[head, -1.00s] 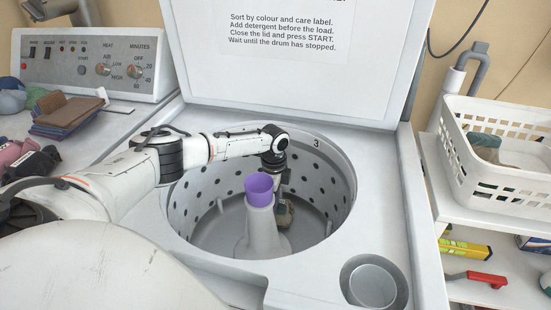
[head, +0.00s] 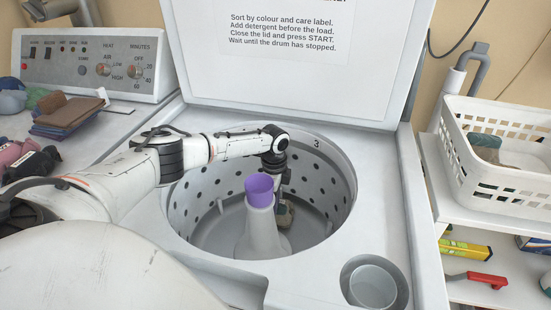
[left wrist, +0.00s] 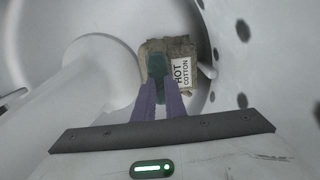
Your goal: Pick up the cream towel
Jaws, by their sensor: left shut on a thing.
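The cream towel (left wrist: 182,50) looks tan in the dim drum and carries a white label reading "HOT COTTON" in the left wrist view. It lies low in the washer drum, beside the central post, and only a small part shows in the head view (head: 286,217). My left gripper (left wrist: 157,80) reaches down into the drum and is shut on the towel. My right gripper is out of view.
The grey post with a purple cap (head: 259,190) stands mid-drum, close to my gripper. The perforated drum wall (head: 325,190) and the round rim surround my arm. The open lid (head: 290,75) stands behind. A white basket (head: 500,190) with cloths is at right; folded cloths (head: 68,112) lie at left.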

